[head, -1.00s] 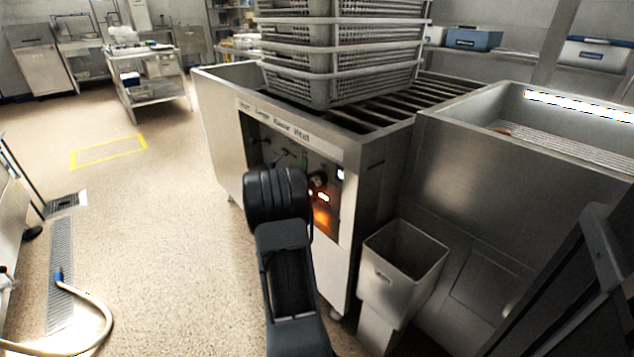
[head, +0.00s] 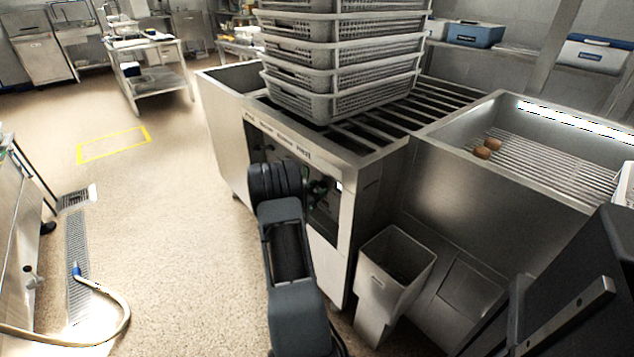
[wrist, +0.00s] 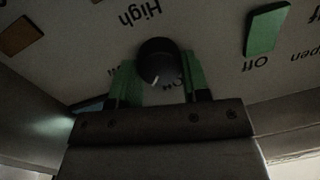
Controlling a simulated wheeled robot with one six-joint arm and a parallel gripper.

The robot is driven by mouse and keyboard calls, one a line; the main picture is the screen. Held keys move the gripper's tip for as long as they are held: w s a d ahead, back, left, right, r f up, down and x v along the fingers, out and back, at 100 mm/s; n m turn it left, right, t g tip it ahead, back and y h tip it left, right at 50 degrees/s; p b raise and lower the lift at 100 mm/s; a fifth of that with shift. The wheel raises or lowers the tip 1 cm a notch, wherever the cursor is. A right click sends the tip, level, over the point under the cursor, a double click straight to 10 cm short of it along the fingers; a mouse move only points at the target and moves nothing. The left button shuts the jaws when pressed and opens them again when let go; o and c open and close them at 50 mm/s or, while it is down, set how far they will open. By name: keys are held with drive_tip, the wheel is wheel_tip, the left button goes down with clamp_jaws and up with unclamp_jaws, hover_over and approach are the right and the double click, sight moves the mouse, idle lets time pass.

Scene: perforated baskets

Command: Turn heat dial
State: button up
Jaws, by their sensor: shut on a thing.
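In the wrist view a round black dial (wrist: 158,60) with a short white pointer mark sits on a grey panel. The mark is on the dial's near side, by partly hidden lettering; "High" is printed beyond the dial. My gripper (wrist: 159,76) has its two green fingers shut on the dial, one on each side. In the head view the control panel (head: 343,213) is on the front of the steel machine (head: 348,255). My dark arm covers part of the panel and hides the gripped dial there.
A green switch (wrist: 266,29) by "Off" and a brown piece (wrist: 18,36) flank the dial. Stacked grey baskets (head: 335,82) stand on the machine's slatted top. A steel bin (head: 388,275) stands right of the panel. Floor to the left is open, with a hose (head: 110,291).

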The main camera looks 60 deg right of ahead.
drive_tip(key=n+p, duration=0.4)
drive_tip(key=shift+w+d+r, duration=0.15)
drive_tip(key=shift+r, duration=0.2)
drive_tip(key=shift+f+n+g+y+p, duration=0.1)
drive_tip(key=shift+n+g+y+p, duration=0.3)
drive_tip(key=shift+n+p, duration=1.2)
drive_tip(key=shift+w+n, duration=0.1)
drive_tip(key=shift+n, duration=0.4)
drive_tip(key=o, duration=0.9)
drive_tip(key=shift+f, duration=0.2)
drive_tip(key=p+v, duration=0.1)
drive_tip(key=v, duration=1.3)
drive_tip(key=shift+f, duration=0.1)
drive_tip(key=shift+d, duration=0.1)
